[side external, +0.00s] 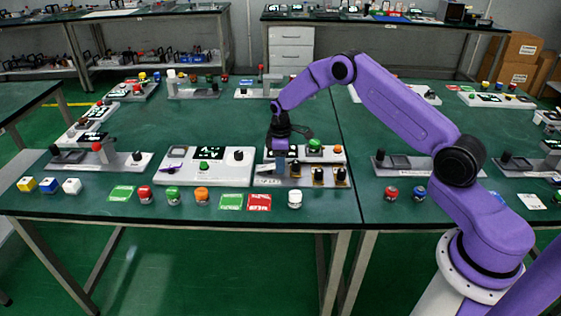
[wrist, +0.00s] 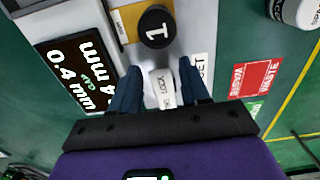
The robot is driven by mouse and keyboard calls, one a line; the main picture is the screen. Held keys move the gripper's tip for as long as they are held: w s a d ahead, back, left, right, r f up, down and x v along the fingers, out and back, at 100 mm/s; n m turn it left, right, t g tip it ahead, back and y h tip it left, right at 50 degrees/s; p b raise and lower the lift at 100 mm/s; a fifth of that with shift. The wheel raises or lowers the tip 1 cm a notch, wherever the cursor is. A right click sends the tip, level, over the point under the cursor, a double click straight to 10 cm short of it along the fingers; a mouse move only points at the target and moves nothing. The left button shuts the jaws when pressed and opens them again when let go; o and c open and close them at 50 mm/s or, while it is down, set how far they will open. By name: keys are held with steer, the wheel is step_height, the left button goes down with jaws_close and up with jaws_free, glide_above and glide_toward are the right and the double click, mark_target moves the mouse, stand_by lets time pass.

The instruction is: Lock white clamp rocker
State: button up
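The white clamp rocker (wrist: 162,88), with lettering that seems to read "LOCK", lies between my fingers in the wrist view. My gripper (wrist: 160,72) has its two dark blue fingers apart, one on each side of the rocker. Whether either finger touches it I cannot tell. In the side external view my gripper (side external: 280,147) points down over the left part of a grey panel (side external: 268,181), and the rocker is not clearly visible there.
A black knob marked "1" (wrist: 156,27) is just beyond the fingertips. A display (wrist: 80,72) reading 0.4 mm is to the left. A red waste card (wrist: 255,78) and a white-topped jar (wrist: 297,10) lie to the right.

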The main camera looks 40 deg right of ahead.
jaws_close()
steer(key=shift+s+d+f+t+y, duration=0.2)
steer(key=shift+f+t+y, duration=0.2)
steer(key=shift+t+y, duration=0.5)
steer(key=shift+o, duration=1.5)
jaws_free()
steer(key=v, duration=1.7)
steer(key=shift+r, duration=0.15)
steer(key=shift+s+d, duration=0.1)
